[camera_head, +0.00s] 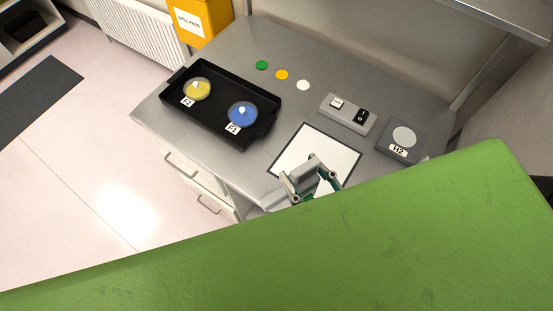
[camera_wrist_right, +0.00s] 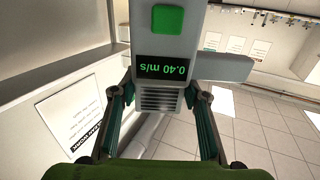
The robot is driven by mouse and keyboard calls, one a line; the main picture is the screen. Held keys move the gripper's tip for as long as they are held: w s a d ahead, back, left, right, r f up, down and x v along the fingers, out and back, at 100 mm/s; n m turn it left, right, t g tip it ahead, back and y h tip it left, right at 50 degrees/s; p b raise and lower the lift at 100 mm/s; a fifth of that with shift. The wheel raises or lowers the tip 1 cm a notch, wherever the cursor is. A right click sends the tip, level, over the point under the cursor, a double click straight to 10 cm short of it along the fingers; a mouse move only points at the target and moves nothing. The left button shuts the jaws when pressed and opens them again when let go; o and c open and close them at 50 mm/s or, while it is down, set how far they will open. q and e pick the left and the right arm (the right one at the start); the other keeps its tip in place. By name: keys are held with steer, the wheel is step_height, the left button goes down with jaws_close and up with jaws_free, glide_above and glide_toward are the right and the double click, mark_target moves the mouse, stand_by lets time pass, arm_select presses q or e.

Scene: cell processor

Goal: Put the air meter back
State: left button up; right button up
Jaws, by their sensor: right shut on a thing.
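My right gripper (camera_head: 312,190) is shut on the air meter (camera_head: 304,170), a small light-grey device, in front of the white pad's near edge in the head view. In the right wrist view the air meter (camera_wrist_right: 162,100) is between the two fingers of the right gripper (camera_wrist_right: 160,98). Its green button (camera_wrist_right: 168,19) and its dark display with green figures, upside down and reading 0.40 m/s, face the camera, with a slotted grille below. My left gripper is in neither view.
On the grey worktop (camera_head: 225,55) are a white pad with a dark border (camera_head: 318,145), a black tray (camera_head: 213,125) with a yellow and a blue dish, a grey switch box (camera_head: 340,112), a grey block marked H2 (camera_head: 402,142) and three coloured discs. The head view's lower part is hidden.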

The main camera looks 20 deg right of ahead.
arm_select(q)
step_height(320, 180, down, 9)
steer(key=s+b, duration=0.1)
steer(key=b, duration=0.7)
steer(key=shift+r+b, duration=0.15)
steer(key=shift+b, duration=0.2)
arm_select(e)
steer(key=w+a+f, duration=0.2)
steer(key=w+f, duration=0.8)
steer(key=f, duration=0.1)
steer(key=shift+w+a+f, duration=0.2)
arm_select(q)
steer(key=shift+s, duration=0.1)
arm_select(e)
steer(key=shift+f, duration=0.15)
steer(key=o, duration=1.2)
steer(key=shift+c, duration=0.2)
